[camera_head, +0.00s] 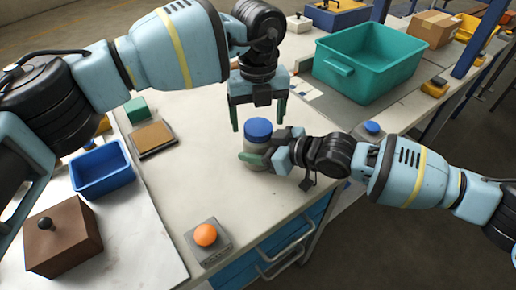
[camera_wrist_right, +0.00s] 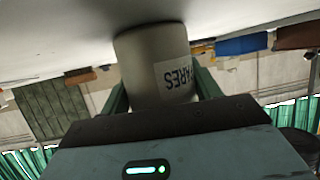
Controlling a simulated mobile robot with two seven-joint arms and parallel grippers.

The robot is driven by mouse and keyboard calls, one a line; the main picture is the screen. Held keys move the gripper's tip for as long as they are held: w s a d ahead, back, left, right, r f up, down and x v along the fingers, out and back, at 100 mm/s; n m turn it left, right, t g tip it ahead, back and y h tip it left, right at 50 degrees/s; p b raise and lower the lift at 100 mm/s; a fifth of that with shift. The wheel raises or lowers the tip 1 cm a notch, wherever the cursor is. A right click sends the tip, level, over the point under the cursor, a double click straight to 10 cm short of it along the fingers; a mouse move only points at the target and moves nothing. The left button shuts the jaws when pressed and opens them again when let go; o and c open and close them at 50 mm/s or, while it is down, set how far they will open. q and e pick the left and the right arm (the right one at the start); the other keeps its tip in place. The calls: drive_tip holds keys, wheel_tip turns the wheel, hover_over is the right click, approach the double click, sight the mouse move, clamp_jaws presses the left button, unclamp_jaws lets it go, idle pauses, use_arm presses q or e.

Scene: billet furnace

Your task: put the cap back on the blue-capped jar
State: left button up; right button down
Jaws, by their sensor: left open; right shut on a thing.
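The grey jar (camera_head: 256,154) stands upright on the pale worktop, near its right edge. The blue cap (camera_head: 258,127) sits on top of the jar; I cannot tell whether it is tightened. My right gripper (camera_head: 255,159) is shut on the jar's body from the right. In the right wrist view the jar (camera_wrist_right: 150,62) appears upside down between the green fingers, with a lettered label, and its cap is hidden. My left gripper (camera_head: 258,122) points down over the jar, open, with a finger on either side of the cap and visible gaps to it.
An orange button (camera_head: 205,235) is on the worktop in front. A blue tray (camera_head: 101,171), a brown box with a knob (camera_head: 62,238), a tan pad (camera_head: 153,138) and a green block (camera_head: 136,109) lie left. A teal crate (camera_head: 367,66) stands behind right.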

use_arm(q)
wheel_tip(320, 180, up, 3)
drive_tip(key=shift+r, duration=0.15)
drive_tip(key=shift+c, duration=0.5)
wheel_tip(320, 180, up, 2)
drive_tip(key=shift+d+r, duration=0.1)
drive_tip(key=shift+d, duration=0.05)
drive_tip(key=shift+r, duration=0.65)
drive_tip(key=shift+f, duration=0.1)
drive_tip(key=shift+f, duration=3.9)
